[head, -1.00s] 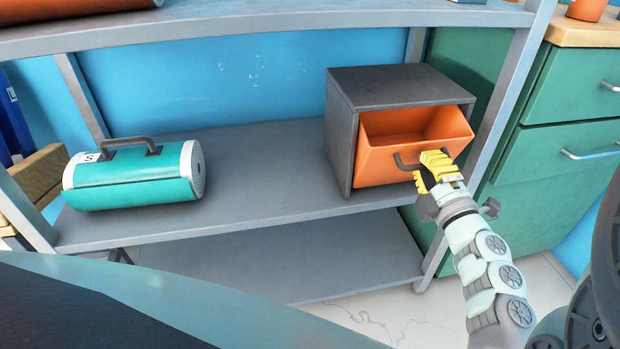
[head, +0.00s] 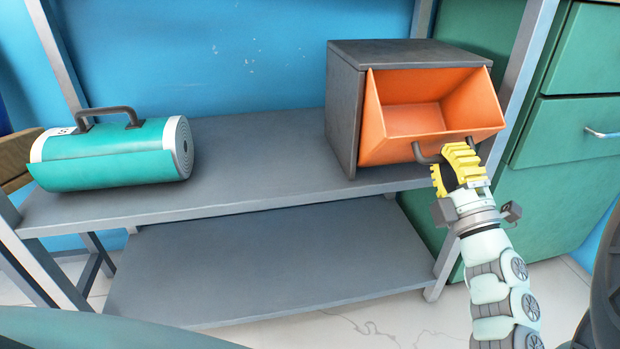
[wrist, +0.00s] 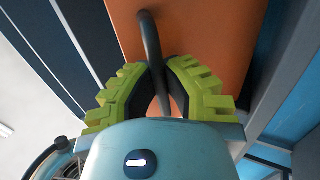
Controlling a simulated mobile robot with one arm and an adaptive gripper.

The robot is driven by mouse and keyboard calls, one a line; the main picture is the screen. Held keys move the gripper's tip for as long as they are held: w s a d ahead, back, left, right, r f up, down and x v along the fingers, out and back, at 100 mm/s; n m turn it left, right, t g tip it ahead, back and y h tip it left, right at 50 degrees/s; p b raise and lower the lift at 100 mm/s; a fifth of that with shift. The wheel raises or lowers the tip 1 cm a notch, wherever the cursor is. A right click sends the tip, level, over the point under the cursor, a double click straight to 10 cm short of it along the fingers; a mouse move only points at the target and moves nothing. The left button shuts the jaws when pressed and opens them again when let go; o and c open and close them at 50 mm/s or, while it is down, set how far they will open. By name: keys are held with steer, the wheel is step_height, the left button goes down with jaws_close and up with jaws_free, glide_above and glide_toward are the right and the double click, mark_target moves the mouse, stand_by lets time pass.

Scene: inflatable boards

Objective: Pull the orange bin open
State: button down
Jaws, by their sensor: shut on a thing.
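The orange bin (head: 430,108) sits in a dark grey box housing (head: 344,110) on the shelf. It is tilted out at the top, and its empty inside shows. A dark bar handle (head: 428,156) is on its front. My gripper (head: 455,163), with yellow ribbed fingers, is shut on the handle at its right part. In the wrist view, the handle (wrist: 150,50) runs between the two fingers of my gripper (wrist: 162,85), with the orange front (wrist: 205,35) behind it.
A teal rolled board (head: 115,155) with a handle lies on the left of the grey shelf (head: 260,165). A lower shelf (head: 270,260) is empty. Green drawers (head: 570,130) stand to the right, beyond the shelf post (head: 515,90).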

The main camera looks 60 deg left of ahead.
steer(key=c, duration=1)
jaws_free()
steer(key=v, duration=1.2)
steer(key=shift+d, duration=0.1)
steer(key=shift+r, duration=0.1)
